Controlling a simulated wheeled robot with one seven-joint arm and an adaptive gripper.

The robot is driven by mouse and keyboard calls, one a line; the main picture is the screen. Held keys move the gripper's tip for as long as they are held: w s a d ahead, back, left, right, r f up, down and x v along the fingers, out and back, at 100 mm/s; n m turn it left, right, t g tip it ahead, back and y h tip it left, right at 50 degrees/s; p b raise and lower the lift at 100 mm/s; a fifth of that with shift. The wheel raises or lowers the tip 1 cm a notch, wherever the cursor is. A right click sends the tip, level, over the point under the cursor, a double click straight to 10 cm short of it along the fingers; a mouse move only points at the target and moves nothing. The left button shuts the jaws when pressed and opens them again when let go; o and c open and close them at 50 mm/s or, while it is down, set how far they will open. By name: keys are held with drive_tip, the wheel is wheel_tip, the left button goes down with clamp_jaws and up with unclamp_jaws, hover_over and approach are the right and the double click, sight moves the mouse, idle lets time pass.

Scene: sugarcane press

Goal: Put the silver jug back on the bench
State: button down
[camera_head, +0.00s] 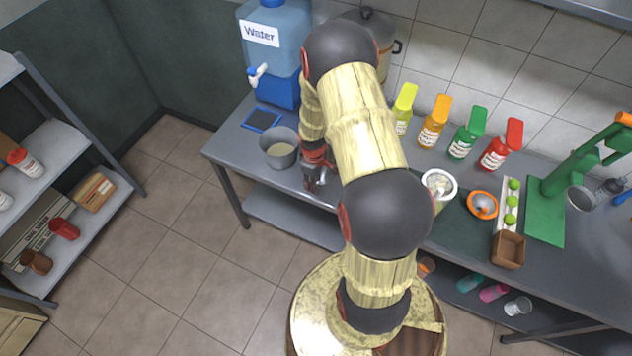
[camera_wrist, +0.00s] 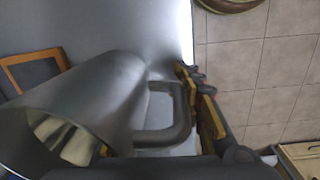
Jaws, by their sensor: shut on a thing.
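The silver jug (camera_head: 281,155) is at the left end of the grey bench (camera_head: 232,142), close to its front edge. I cannot tell whether its base touches the top. It is upright, with its opening facing up and some pale contents inside. My gripper (camera_head: 314,178) is just right of it and shut on its handle. In the wrist view the jug (camera_wrist: 100,95) fills the left side, and its looped handle (camera_wrist: 178,135) reaches to my gripper (camera_wrist: 205,105). My arm hides part of the bench's middle.
A blue water dispenser (camera_head: 275,55) and a small blue-framed pad (camera_head: 262,120) are behind the jug. Several sauce bottles, a white container (camera_head: 439,185) and a green press (camera_head: 570,180) stand to the right. A shelf (camera_head: 60,150) stands apart at left.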

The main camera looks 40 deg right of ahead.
drive_tip(key=shift+f, duration=0.1)
drive_tip(key=c, duration=1.3)
unclamp_jaws()
drive_tip(key=shift+o, duration=0.6)
